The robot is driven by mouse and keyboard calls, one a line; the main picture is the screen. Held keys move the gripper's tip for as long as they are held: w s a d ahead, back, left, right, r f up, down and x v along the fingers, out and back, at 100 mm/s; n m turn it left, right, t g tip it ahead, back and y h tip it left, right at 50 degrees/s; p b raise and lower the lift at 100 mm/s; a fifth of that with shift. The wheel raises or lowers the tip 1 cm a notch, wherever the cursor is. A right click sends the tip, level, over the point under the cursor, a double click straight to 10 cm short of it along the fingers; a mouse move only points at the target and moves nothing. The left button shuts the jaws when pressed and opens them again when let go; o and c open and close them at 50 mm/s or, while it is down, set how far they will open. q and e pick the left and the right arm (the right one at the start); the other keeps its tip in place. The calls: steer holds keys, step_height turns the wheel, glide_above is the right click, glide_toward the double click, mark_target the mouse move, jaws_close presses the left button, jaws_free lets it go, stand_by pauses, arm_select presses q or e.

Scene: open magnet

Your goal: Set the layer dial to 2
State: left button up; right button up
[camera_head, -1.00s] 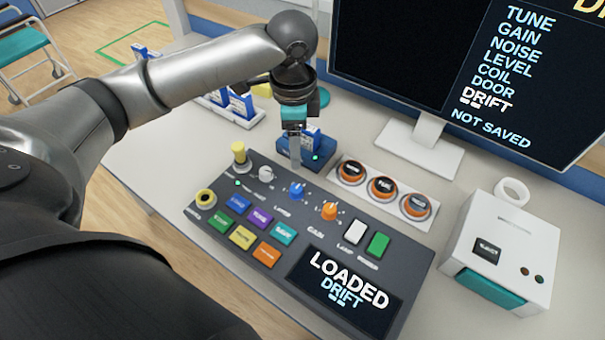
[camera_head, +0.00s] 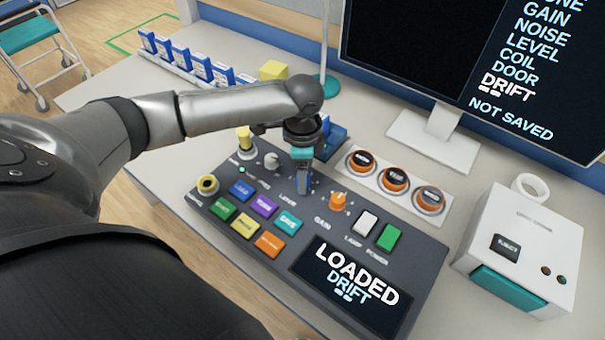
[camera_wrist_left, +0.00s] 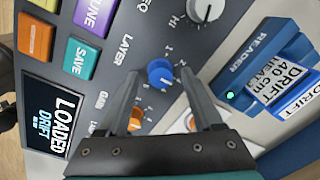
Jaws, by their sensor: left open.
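The blue layer dial (camera_wrist_left: 159,72) shows in the left wrist view, on the dark control panel (camera_wrist_left: 115,70) beside the word LAYER, with small numbers around it. Which number it points to is too small to tell. My left gripper (camera_wrist_left: 165,90) is open, with its fingertips just short of the dial, one towards each side, and nothing between them. In the head view my left gripper (camera_head: 303,188) points down over the panel and mostly hides the dial. My right gripper is not in view.
An orange gain dial (camera_head: 338,201) stands right of the layer dial. The white HI knob (camera_wrist_left: 205,8) and blue reader (camera_wrist_left: 265,65) are close by. Coloured buttons, including a teal SAVE button (camera_head: 288,222), lie in front. The panel screen (camera_head: 350,283) reads LOADED, DRIFT.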

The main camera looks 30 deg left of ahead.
arm_select(q)
steer(key=shift+f, duration=0.15)
steer(key=shift+c, duration=0.2)
jaws_close()
stand_by(0.3)
